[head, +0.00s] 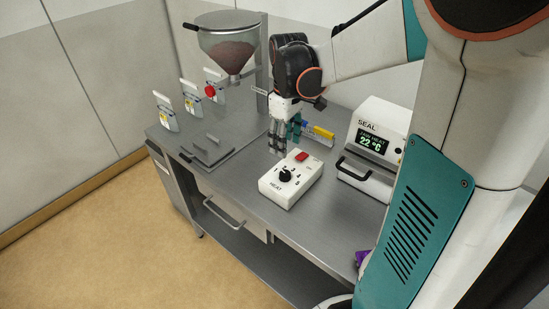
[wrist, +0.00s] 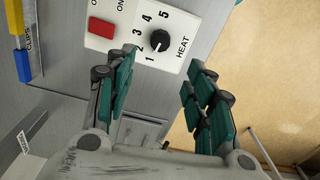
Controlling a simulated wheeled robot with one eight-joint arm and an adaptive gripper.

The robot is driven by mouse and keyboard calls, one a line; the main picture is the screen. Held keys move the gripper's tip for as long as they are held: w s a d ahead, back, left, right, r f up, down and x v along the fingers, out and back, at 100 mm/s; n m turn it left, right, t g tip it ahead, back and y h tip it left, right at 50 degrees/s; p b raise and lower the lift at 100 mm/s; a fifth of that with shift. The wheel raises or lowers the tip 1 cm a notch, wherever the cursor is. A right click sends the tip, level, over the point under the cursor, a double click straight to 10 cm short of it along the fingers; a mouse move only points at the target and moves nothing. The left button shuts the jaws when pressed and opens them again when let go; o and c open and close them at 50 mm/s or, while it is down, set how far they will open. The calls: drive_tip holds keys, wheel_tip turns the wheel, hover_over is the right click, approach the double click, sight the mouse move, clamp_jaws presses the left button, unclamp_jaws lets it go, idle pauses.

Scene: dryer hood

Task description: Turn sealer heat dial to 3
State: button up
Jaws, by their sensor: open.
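The white heat control box (head: 308,186) sits on the steel bench, with a black heat dial (head: 285,175) and a red switch (head: 301,155) on top. In the wrist view the dial (wrist: 160,40) is ringed by numbers 1 to 5; its light mark seems to point toward the low-number side, but the exact setting is hard to read. My gripper (head: 281,143) hangs above the bench just behind the box. In the wrist view my gripper (wrist: 160,72) is open, its teal-padded fingers apart and empty; the dial lies beyond the fingertips, untouched.
The sealer (head: 375,130), showing 22 °C, stands right of the box. A yellow and blue clips box (head: 318,134) lies behind it. A hopper (head: 228,48), several pouches (head: 165,112) and a flat plate with a handle (head: 207,150) are at left. The front bench edge is close to the box.

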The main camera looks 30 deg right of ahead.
sight(284, 172)
wheel_tip(284, 172, down, 12)
drive_tip(key=b, duration=0.3)
drive_tip(key=shift+r, duration=0.15)
drive_tip(key=c, duration=1.1)
